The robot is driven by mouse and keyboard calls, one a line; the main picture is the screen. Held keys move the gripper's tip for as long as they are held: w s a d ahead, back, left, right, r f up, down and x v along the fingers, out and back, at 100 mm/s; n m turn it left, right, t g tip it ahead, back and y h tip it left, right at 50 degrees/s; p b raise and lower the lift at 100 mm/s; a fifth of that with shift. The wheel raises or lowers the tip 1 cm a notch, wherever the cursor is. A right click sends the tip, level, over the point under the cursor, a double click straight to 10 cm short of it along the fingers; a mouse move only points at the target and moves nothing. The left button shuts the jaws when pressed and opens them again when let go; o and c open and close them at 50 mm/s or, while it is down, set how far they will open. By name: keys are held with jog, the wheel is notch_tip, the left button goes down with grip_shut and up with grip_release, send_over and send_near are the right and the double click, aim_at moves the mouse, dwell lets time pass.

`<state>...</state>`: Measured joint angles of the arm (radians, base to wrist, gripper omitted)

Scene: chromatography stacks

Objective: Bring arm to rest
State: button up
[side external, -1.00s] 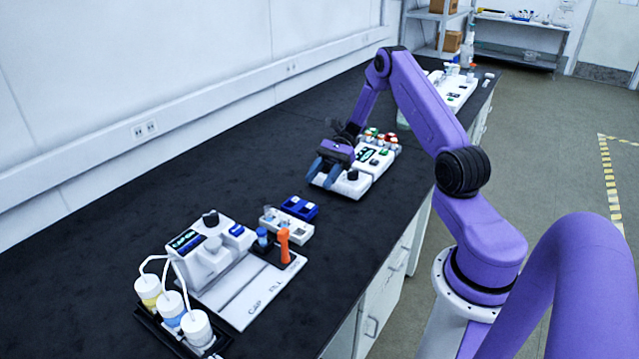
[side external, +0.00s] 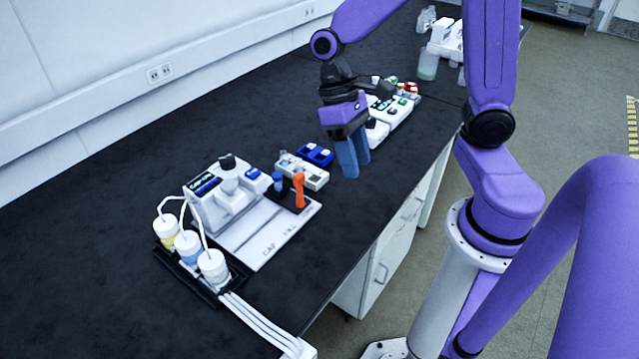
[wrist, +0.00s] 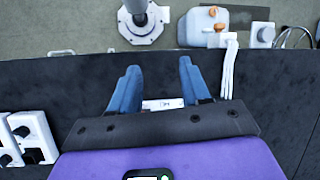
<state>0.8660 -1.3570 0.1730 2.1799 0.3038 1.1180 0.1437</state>
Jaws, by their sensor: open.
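My gripper (side external: 354,168) hangs above the black bench in the side view, its blue fingers pointing down. It is between the rear white device (side external: 392,114) and the small white rack (side external: 303,172), in front of part of that device. In the wrist view my gripper (wrist: 158,68) has its fingers spread apart, with nothing held between them. A small white piece (wrist: 162,104) shows beyond the gap; I cannot tell what it is.
The white capping station (side external: 228,195), capped bottles (side external: 188,246) and orange tool (side external: 299,190) stand at front left. A blue block (side external: 315,154) sits behind the rack. The bench (side external: 130,130) is bare along the wall. Its front edge drops to white drawers (side external: 385,265).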

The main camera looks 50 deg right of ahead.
jog(key=s+r+n+t, duration=0.2)
jog(key=s+n+t, duration=0.2)
jog(key=s+n, duration=0.5)
jog(key=shift+s+n+t+h, duration=0.3)
jog(key=shift+s+n+h, duration=0.1)
jog(key=shift+n, duration=0.4)
jog(key=shift+r, duration=0.1)
dwell(0.8)
